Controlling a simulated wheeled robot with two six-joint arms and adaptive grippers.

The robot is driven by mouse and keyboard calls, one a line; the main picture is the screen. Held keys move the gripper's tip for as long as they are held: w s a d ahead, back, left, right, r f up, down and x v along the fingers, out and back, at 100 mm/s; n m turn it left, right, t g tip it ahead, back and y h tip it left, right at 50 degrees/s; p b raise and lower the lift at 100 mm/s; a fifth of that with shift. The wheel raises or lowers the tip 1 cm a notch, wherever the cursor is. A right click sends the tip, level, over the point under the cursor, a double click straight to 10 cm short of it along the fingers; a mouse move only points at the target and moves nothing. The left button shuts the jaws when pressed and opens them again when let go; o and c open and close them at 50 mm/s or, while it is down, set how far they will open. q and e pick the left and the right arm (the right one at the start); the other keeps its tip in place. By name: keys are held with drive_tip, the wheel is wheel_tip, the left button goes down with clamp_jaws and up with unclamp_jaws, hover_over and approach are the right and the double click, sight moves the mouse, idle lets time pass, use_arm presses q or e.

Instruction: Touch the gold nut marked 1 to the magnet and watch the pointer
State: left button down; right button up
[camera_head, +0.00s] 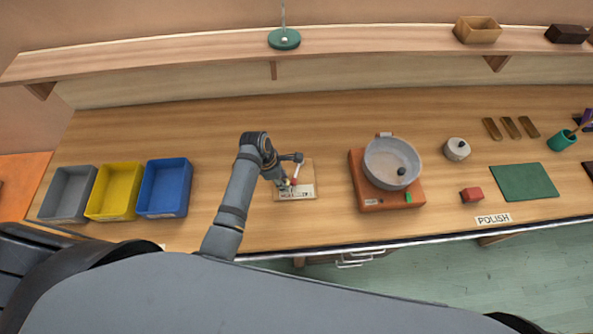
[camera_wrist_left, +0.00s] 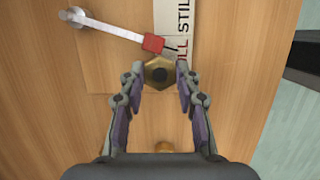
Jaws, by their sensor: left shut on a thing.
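My left gripper (camera_wrist_left: 159,77) is shut on a gold hexagonal nut (camera_wrist_left: 148,77) with a dark centre. I see no number on it from here. Just beyond the nut in the left wrist view is a red magnet block (camera_wrist_left: 153,43) at the end of a white pointer (camera_wrist_left: 112,30). The nut is right by the block; I cannot tell whether they touch. The pointer runs to a grey pivot (camera_wrist_left: 75,17) on a wooden board (camera_wrist_left: 115,75). Its red end lies beside a white lettered strip (camera_wrist_left: 174,20). In the head view my left gripper (camera_head: 287,184) is over the board's left side.
Grey (camera_head: 68,193), yellow (camera_head: 115,191) and blue (camera_head: 165,188) bins stand at left. An orange base (camera_head: 375,202) with a grey bowl (camera_head: 390,160) stands right of the board. The bench behind the board is clear.

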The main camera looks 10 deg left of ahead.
use_arm(q)
drive_tip(key=shift+a, duration=0.15)
drive_tip(key=shift+s+a, duration=0.25)
drive_tip(key=shift+a, duration=0.5)
drive_tip(key=shift+s+a, duration=0.2)
drive_tip(key=shift+a, duration=0.6)
drive_tip(key=shift+s+a, duration=0.25)
drive_tip(key=shift+a, duration=0.5)
drive_tip(key=shift+r, duration=0.1)
wheel_tip(320, 180, up, 8)
